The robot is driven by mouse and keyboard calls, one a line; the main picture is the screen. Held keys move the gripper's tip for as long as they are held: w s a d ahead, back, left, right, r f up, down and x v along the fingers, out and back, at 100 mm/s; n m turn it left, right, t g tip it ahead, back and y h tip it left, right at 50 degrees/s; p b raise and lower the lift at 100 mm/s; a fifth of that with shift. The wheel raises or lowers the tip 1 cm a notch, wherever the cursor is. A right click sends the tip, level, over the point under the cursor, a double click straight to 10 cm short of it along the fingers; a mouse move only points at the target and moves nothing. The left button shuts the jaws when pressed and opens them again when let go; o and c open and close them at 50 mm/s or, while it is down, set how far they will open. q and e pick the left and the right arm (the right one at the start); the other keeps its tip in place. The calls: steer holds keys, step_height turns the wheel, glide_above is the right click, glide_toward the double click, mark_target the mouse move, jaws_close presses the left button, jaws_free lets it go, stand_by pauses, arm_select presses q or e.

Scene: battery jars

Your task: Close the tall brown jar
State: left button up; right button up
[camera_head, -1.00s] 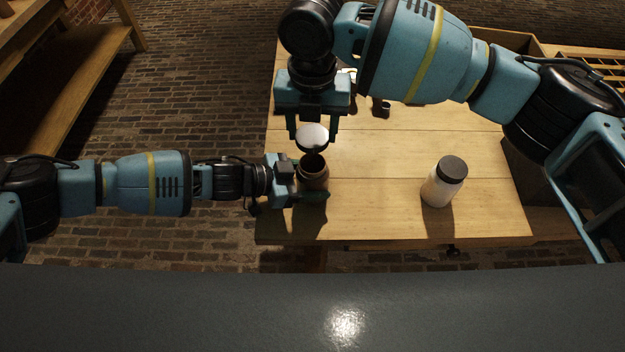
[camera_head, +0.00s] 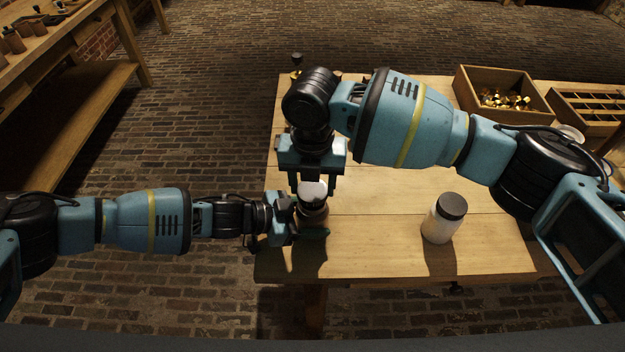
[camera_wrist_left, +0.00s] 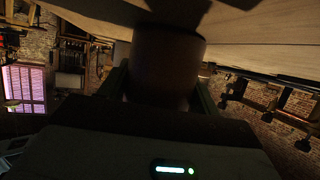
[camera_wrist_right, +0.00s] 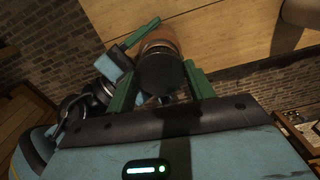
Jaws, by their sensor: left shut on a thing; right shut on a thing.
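The brown jar (camera_head: 314,215) stands upright near the left front corner of the table. My left gripper (camera_head: 309,229) is shut around its body from the left; the jar also shows in the left wrist view (camera_wrist_left: 166,66). My right gripper (camera_head: 313,186) points down and is shut on a round lid (camera_head: 313,190), which shines white in the head view and looks dark in the right wrist view (camera_wrist_right: 160,76). The lid is right over the jar's mouth and hides most of it. I cannot tell whether lid and jar touch.
A pale jar with a dark lid (camera_head: 442,219) stands to the right on the table (camera_head: 380,245). A wooden box (camera_head: 508,77) with brass pieces and a divided tray (camera_head: 588,103) are at the back right. The table between the two jars is clear.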

mark_target(313, 189)
steer(key=shift+f, duration=0.9)
steer(key=shift+f, duration=0.25)
arm_select(q)
steer(key=shift+s+d, duration=0.1)
arm_select(e)
steer(key=shift+s+d+f, duration=0.1)
steer(key=shift+f, duration=0.3)
arm_select(q)
steer(key=shift+r, duration=0.1)
arm_select(e)
steer(key=shift+f, duration=0.25)
arm_select(q)
steer(key=shift+s+d, duration=0.1)
steer(key=shift+d, duration=0.05)
arm_select(e)
steer(key=shift+d+f, duration=0.1)
steer(key=shift+f, duration=0.05)
arm_select(q)
steer(key=shift+r, duration=0.2)
arm_select(e)
steer(key=shift+r, duration=0.3)
stand_by(0.8)
